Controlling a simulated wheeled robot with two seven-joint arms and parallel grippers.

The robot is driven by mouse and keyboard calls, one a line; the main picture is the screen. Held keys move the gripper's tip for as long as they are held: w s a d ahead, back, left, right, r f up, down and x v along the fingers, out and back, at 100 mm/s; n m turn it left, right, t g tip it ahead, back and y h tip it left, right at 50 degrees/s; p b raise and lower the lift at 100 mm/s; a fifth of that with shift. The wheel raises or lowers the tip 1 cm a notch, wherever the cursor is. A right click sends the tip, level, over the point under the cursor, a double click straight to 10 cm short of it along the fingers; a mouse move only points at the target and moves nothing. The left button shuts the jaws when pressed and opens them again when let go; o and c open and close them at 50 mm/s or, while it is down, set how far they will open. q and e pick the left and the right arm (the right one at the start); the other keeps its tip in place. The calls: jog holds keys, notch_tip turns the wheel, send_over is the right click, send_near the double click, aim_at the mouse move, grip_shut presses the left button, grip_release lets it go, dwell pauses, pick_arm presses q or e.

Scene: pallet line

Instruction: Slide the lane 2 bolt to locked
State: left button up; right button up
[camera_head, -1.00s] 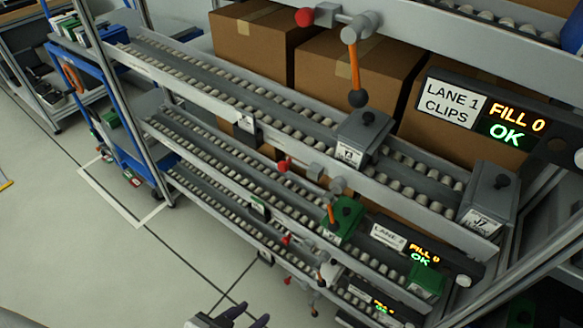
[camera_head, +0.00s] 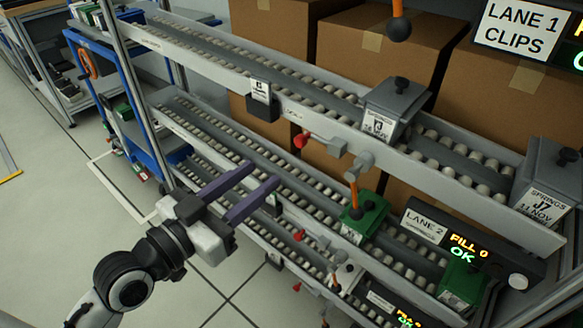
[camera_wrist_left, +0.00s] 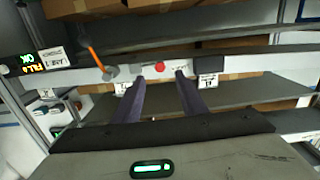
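My left gripper (camera_head: 264,173) is open and empty, fingers apart, left of and below the knob in the head view. The left wrist view looks upside down; a red knob (camera_wrist_left: 160,66) shows between and beyond the open fingertips (camera_wrist_left: 159,76), apart from them. An orange lever (camera_wrist_left: 95,56) is to its left. My right gripper is not in view.
Green bins (camera_head: 365,217) sit on lane 2 and grey bins (camera_head: 394,105) on lane 1 above. Lower lanes with more red knobs lie below. Cardboard boxes (camera_head: 385,40) stand behind. A blue-framed cart (camera_head: 125,130) is at left. The floor at lower left is clear.

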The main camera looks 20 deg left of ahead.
aim_at(298, 142)
pick_arm(q)
jog(key=x, duration=0.6)
jog(key=r+x, duration=0.1)
jog(key=x, duration=0.3)
jog(key=shift+w+d, duration=0.1)
grip_shut()
